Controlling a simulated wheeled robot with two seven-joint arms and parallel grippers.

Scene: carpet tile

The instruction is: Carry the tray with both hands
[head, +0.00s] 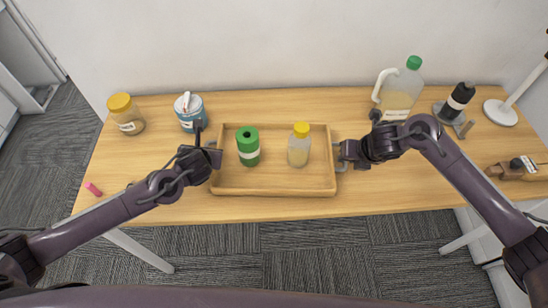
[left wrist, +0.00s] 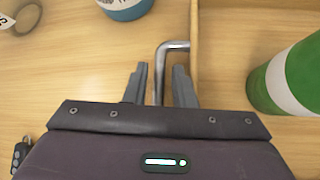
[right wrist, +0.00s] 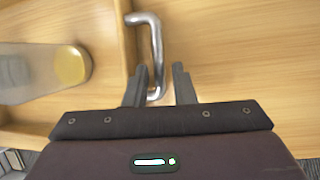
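The wooden tray (head: 275,192) sits on the table with a metal handle at each end. In it stand a green can with a white band (head: 248,147) and a yellow-capped bottle (head: 299,146), both upright. My left gripper (head: 213,157) is at the tray's left end. In the left wrist view its open fingers (left wrist: 160,85) stand either side of the left handle (left wrist: 159,62), with gaps. My right gripper (head: 342,155) is at the right end. In the right wrist view its open fingers (right wrist: 159,84) straddle part of the right handle (right wrist: 156,45).
A yellow-lidded jar (head: 126,114) and a blue-and-white tin (head: 190,112) stand left of the tray. A green-capped jug (head: 400,91), a dark bottle (head: 457,101) and a lamp base (head: 501,112) are at the right. A wall runs behind the table.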

